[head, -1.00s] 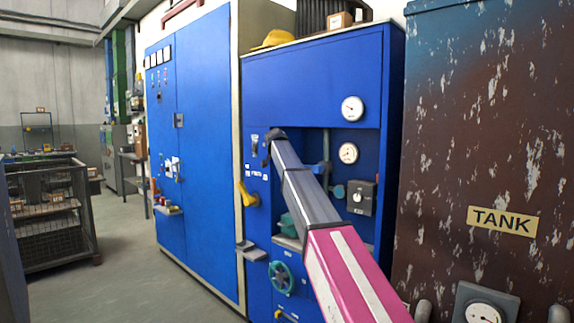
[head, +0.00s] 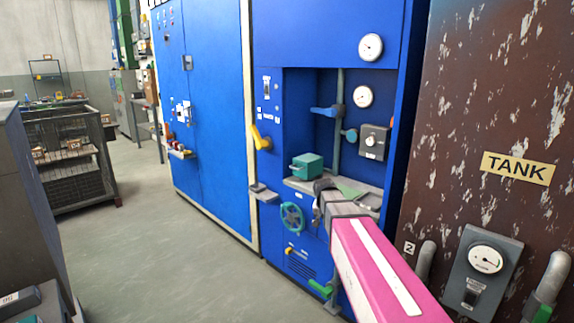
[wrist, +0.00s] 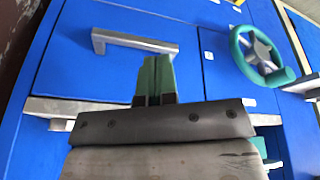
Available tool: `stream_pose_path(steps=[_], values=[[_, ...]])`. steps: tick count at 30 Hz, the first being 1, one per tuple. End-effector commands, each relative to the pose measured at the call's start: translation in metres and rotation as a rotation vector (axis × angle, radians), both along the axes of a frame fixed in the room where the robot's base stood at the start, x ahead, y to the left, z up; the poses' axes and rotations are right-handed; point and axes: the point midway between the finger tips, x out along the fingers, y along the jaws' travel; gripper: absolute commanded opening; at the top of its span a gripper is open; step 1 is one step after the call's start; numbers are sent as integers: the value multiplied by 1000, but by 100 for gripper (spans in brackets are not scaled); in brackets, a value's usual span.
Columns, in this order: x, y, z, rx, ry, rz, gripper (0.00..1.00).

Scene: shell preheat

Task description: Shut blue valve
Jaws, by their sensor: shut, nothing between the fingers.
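The blue valve, a blue lever handle (head: 326,111) on a vertical grey pipe, sits in the recess of the blue cabinet in the head view. Its handle lies roughly horizontal, pointing left. In the wrist view my gripper's green fingers (wrist: 155,66) are together with nothing between them, in front of a blue panel with a grey bar handle (wrist: 135,43). In the head view the end of my arm is low in front of the recess, well below the blue valve and apart from it. The wrist view does not show the valve.
A teal handwheel (head: 292,217) is on the cabinet front; it also shows in the wrist view (wrist: 262,56). A teal box (head: 307,166) sits on the recess shelf. A yellow lever (head: 260,138) is left of the recess. The rusty tank (head: 490,120) stands right. Floor at left is open.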

Motion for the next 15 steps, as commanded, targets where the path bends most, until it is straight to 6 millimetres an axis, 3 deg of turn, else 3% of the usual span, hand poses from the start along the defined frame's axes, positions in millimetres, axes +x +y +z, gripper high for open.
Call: stream_pose_path(steps=[1,9,15], values=[[-33,-6,-19,7,35,27,0],[-155,-22,-92,63,197,193,0],[-211,-25,-116,103,263,273,0]])
